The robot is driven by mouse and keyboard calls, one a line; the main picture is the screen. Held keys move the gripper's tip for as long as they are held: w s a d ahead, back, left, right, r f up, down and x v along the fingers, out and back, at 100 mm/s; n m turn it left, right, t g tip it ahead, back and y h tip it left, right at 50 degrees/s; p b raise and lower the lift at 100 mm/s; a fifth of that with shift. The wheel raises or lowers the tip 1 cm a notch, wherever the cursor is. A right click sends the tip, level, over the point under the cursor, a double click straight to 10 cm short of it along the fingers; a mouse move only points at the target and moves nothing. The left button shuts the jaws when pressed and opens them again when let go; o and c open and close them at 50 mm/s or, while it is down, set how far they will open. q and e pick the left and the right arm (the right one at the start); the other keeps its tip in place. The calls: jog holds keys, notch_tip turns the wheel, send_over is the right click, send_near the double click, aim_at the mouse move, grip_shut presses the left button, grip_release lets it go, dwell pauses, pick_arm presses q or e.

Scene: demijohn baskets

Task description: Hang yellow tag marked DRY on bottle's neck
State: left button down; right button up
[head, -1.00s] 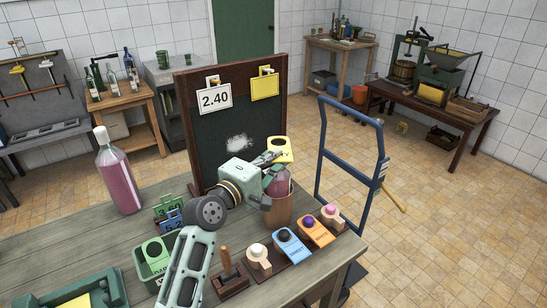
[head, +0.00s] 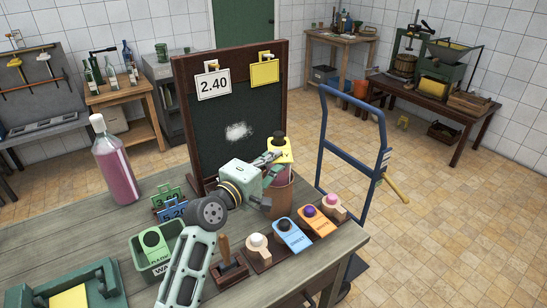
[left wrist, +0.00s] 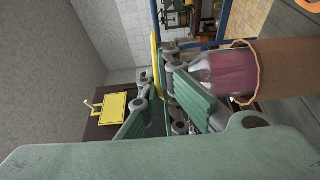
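My left gripper (head: 270,162) is over the right part of the table and looks shut on a yellow tag (head: 281,156). A dark round shape shows at the tag's hole; I cannot tell for sure whether the neck passes through. Below is a bottle of reddish liquid in a brown basket (head: 279,201), largely hidden by the gripper in the head view. The left wrist view shows the bottle (left wrist: 218,75) beside the fingers, with the tag (left wrist: 154,52) edge-on at the fingertips. The neck is hidden there, and the tag's lettering is unreadable. My right gripper is not in view.
A chalkboard (head: 215,135) stands close behind, with a 2.40 card (head: 213,85) and another yellow tag (head: 265,73). Blue (head: 291,236) and orange (head: 317,222) tags lie in front. A large pink bottle (head: 115,172) stands left. A blue hand truck (head: 325,140) is beyond the table.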

pick_arm(q)
jog(key=c, duration=2.4)
grip_release()
jog(key=shift+c, duration=0.2)
jog(key=o, duration=0.6)
jog(key=shift+s, duration=0.1)
jog(key=v, duration=1.2)
